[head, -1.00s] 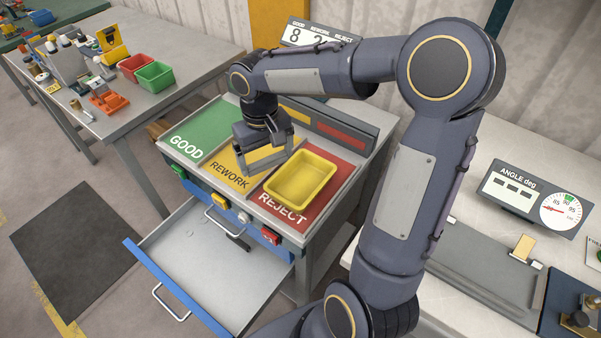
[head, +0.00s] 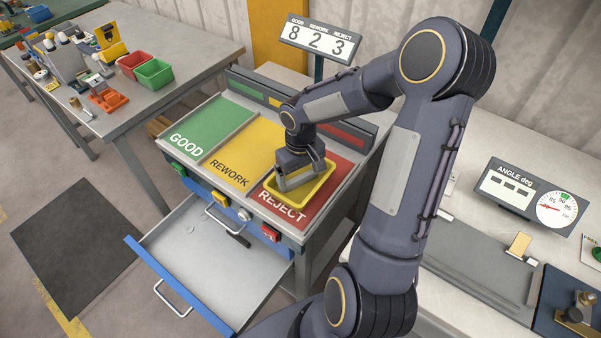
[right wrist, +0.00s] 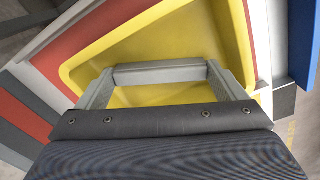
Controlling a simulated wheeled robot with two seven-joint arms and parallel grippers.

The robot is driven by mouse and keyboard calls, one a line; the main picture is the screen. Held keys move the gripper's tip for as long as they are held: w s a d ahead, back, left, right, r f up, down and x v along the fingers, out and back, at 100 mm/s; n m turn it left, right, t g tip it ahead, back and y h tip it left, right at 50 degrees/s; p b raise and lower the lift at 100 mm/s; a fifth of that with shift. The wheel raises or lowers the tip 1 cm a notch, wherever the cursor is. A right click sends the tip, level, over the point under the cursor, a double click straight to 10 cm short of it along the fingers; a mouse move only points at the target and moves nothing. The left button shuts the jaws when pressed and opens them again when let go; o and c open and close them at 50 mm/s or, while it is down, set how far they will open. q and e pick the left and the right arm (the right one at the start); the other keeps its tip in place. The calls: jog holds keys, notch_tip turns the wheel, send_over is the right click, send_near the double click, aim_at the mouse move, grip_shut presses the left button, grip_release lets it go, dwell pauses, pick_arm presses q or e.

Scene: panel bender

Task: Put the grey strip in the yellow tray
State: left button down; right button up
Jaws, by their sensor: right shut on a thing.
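The yellow tray (head: 322,190) sits on the red REJECT section of the sorting bench. It also shows in the right wrist view (right wrist: 190,45), under my gripper. My right gripper (head: 302,181) points down over the tray, its fingertips within the tray's outline. It is shut on the grey strip (right wrist: 160,74), which spans between the two grey fingers. In the head view the strip is mostly hidden by the gripper. I cannot tell whether the strip touches the tray floor. My left gripper is not in view.
The green GOOD section (head: 205,128) and yellow REWORK section (head: 245,152) are clear. An open drawer (head: 200,262) juts out below. A counter sign (head: 318,40) stands behind the bench. A side table (head: 200,62) holds red and green bins.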

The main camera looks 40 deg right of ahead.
aim_at(300, 178)
jog(key=o, duration=0.5)
jog(key=shift+f, duration=0.2)
jog(key=shift+o, duration=0.9)
notch_tip(300, 178, up, 12)
jog(key=s+a+r+t+y, duration=0.3)
jog(key=s+a+t, duration=0.2)
jog(key=s+a, duration=0.8)
jog(key=s, duration=0.3)
jog(key=shift+s+r+t+y, duration=0.2)
jog(key=shift+t+y, duration=0.1)
jog(key=shift+y, duration=0.1)
jog(key=shift+m, duration=0.3)
